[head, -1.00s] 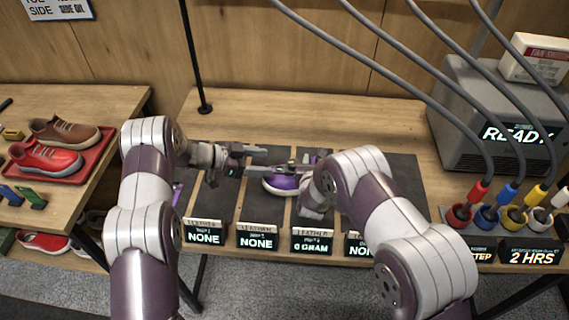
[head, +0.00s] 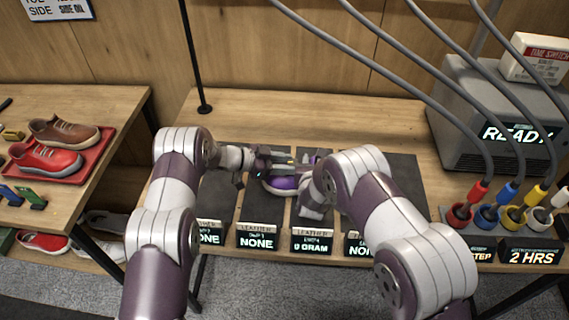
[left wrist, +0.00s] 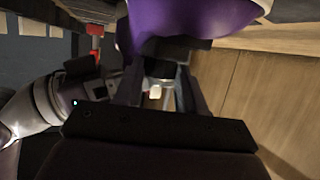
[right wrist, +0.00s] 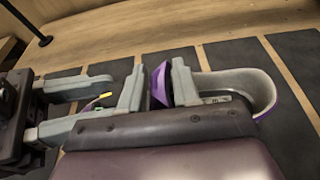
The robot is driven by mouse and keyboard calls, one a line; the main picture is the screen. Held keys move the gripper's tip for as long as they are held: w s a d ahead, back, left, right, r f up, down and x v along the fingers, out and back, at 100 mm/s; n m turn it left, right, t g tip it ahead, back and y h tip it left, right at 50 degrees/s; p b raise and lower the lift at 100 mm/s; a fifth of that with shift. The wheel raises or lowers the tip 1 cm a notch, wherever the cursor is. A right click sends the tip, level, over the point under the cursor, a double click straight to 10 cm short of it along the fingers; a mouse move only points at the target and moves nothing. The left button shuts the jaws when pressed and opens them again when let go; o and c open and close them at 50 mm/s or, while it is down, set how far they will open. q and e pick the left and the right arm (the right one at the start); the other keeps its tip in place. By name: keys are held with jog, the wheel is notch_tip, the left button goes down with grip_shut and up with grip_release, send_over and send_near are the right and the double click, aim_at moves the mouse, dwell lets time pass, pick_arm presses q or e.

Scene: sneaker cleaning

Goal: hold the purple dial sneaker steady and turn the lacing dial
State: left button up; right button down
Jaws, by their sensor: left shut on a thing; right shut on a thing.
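The purple sneaker (head: 281,184) lies on a dark mat in the middle of the table, partly hidden by my grippers. It also shows at the top of the left wrist view (left wrist: 185,22). My right gripper (right wrist: 160,88) is shut on the sneaker's purple upper, with the grey collar (right wrist: 262,92) to the right. My left gripper (head: 290,161) reaches in from the left at the sneaker. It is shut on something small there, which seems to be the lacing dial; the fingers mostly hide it. A yellow bit (right wrist: 97,101) shows between the left fingers.
Step signs (head: 257,238) line the table's front edge. A grey machine (head: 478,118) reading READY stands at the right, its hoses running to coloured cups (head: 487,214). A red tray (head: 92,160) with shoes is on the left table. A black pole (head: 192,55) stands behind.

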pick_arm(q)
jog(key=m+g, duration=0.2)
jog(key=shift+w+g+h, duration=0.3)
jog(key=shift+w, duration=0.05)
jog(key=shift+m+g, duration=0.5)
jog(key=shift+m, duration=0.1)
jog(key=o, duration=1.1)
jog(key=shift+c, duration=0.2)
jog(key=v, duration=1.2)
jog(key=shift+a, duration=0.1)
